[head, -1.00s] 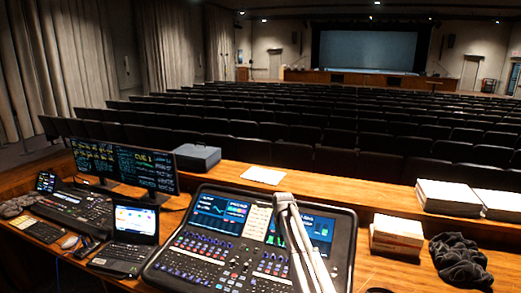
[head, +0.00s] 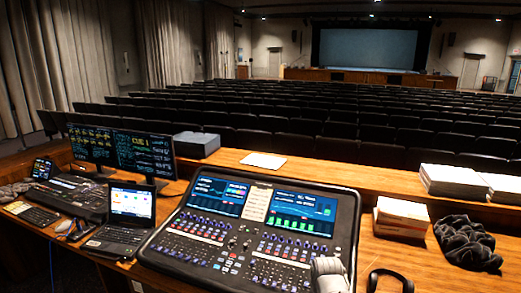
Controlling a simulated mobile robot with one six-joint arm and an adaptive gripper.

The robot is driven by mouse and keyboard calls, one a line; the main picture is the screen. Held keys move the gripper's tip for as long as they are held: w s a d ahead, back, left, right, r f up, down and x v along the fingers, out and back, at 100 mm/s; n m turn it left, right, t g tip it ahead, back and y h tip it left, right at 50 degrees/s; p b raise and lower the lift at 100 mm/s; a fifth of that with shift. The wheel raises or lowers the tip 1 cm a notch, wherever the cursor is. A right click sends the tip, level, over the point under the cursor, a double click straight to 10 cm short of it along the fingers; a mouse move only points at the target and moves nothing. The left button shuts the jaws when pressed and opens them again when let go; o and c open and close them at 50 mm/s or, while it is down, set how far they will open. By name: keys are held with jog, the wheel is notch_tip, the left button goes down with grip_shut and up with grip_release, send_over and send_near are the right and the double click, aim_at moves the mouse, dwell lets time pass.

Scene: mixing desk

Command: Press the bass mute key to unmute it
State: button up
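The mixing desk (head: 249,238) lies on the wooden counter, tilted toward me, with two lit screens at its top and rows of knobs, keys and faders below. The left screen (head: 217,196) shows blue and coloured panels. The right screen (head: 303,212) shows a row of green blocks. The bass mute key cannot be told apart among the small keys at this size. A pale part of my arm (head: 329,274) shows at the bottom, over the desk's lower right corner, and hides that part. My gripper's fingers are not visible.
A laptop (head: 131,206), two monitors (head: 145,153) and a lighting console (head: 68,197) stand to the left. Headphones (head: 390,279), stacked papers (head: 401,216) and a dark cloth (head: 466,243) lie to the right. A white sheet (head: 263,160) lies on the ledge behind.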

jog(key=shift+c, duration=0.3)
grip_shut()
dwell(1.1)
